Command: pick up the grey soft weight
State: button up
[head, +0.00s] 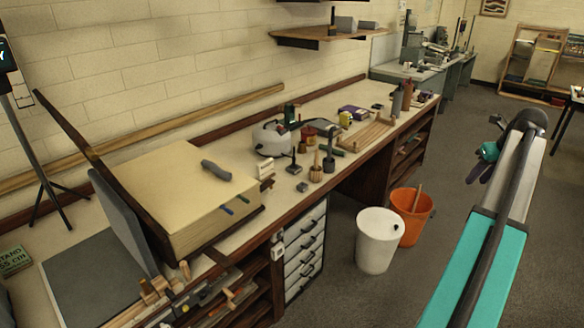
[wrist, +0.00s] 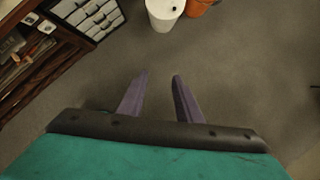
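A grey soft weight (head: 216,169), dark and rounded, lies on top of the large cream box (head: 165,195) on the bench in the head view. My gripper (head: 476,172) is far to the right of it, out over the floor beyond the bins. In the wrist view my gripper (wrist: 161,76) shows two purple fingers apart, with only bare floor between them. The weight is not in the wrist view.
The bench (head: 318,192) carries a kettle (head: 270,139), several stamps and bottles. A white bin (head: 376,240) and an orange bucket (head: 412,215) stand on the floor in front. A raised board (head: 125,223) leans beside the box. The floor under my gripper is clear.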

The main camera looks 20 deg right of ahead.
aim_at(214, 169)
jog(key=z, duration=0.85)
jog(key=k, duration=0.1)
jog(key=u, duration=1.95)
jog(key=i, duration=1)
jog(key=u, duration=0.3)
